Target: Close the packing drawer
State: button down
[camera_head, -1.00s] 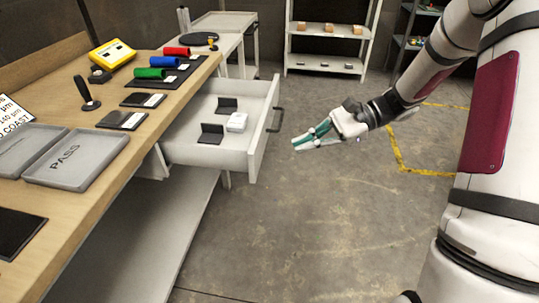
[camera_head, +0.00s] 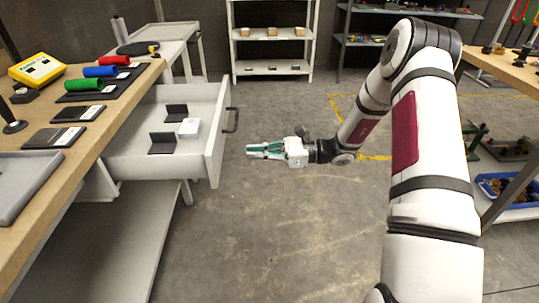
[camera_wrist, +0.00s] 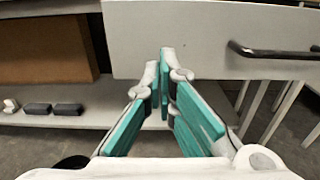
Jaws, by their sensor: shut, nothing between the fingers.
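The packing drawer (camera_head: 217,150) is white and pulled well out from under the wooden bench on the left. It holds two dark brackets and a small white box (camera_head: 189,127). Its dark bar handle (camera_head: 232,119) is on the front panel, which faces my gripper. My gripper (camera_head: 250,150) is shut and empty, in front of the drawer panel with a gap between them. In the wrist view the fingers (camera_wrist: 165,60) point at the lower part of the drawer front (camera_wrist: 195,35), with the handle (camera_wrist: 272,50) to their right.
The wooden bench (camera_head: 60,165) carries colored cylinders, a yellow device and dark plates. A white shelf unit (camera_head: 270,46) stands at the back. Another bench with a blue bin (camera_head: 508,190) is at the right. The concrete floor in front of the drawer is clear.

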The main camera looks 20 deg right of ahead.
aim_at(218, 155)
jog(key=b+x, duration=0.1)
jog(key=x, duration=0.6)
jog(key=shift+a+f, duration=0.1)
jog(key=shift+a, duration=0.15)
jog(key=x, duration=2.5)
jog(key=shift+w+a, duration=0.15)
jog(key=shift+a, duration=0.2)
jog(key=shift+w+a, duration=0.2)
jog(key=shift+a, duration=0.55)
